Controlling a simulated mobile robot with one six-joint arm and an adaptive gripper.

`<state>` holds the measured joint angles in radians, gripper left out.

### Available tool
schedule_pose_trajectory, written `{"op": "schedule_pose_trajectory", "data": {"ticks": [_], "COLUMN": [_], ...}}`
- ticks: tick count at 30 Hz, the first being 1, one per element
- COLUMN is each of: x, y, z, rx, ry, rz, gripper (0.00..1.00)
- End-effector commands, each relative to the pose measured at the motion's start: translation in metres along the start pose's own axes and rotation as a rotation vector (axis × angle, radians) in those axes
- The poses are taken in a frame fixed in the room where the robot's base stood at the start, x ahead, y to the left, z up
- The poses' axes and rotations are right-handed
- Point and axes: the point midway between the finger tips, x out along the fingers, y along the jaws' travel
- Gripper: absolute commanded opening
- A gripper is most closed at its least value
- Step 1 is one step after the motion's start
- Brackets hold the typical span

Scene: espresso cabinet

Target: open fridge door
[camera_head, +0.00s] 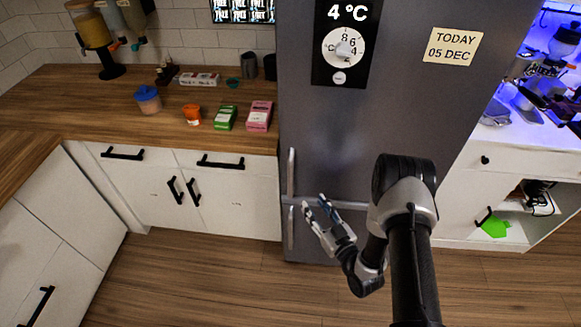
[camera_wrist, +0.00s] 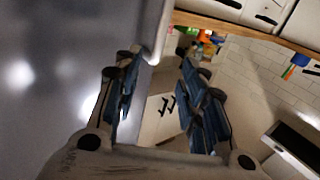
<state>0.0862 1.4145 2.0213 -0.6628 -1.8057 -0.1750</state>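The grey fridge (camera_head: 400,110) stands closed in the middle of the head view, with a temperature dial and a date note on its front. A long vertical handle (camera_head: 291,173) is on the left edge of its upper door, with another handle (camera_head: 290,228) on the lower door below the seam. My gripper (camera_head: 314,203) is open and empty, in front of the fridge just right of the handles, near the seam. In the wrist view my gripper (camera_wrist: 158,66) has its fingers spread. A pale bar, probably a handle, ends between the fingertips; contact cannot be told.
A wooden counter (camera_head: 60,95) with cartons, cups and dispensers stands left of the fridge, above white cabinets (camera_head: 240,205). A white cabinet (camera_head: 460,190) with an open compartment stands to the right. The wooden floor in front is clear.

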Motion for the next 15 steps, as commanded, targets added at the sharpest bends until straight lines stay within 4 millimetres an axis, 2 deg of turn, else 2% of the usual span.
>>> {"op": "schedule_pose_trajectory", "data": {"ticks": [5, 15], "x": [0.025, 0.100], "y": [-0.001, -0.001], "z": [-0.001, 0.000], "rx": [-0.005, -0.004], "ry": [0.005, 0.005], "rz": [-0.004, -0.003], "gripper": [0.38, 0.38]}}
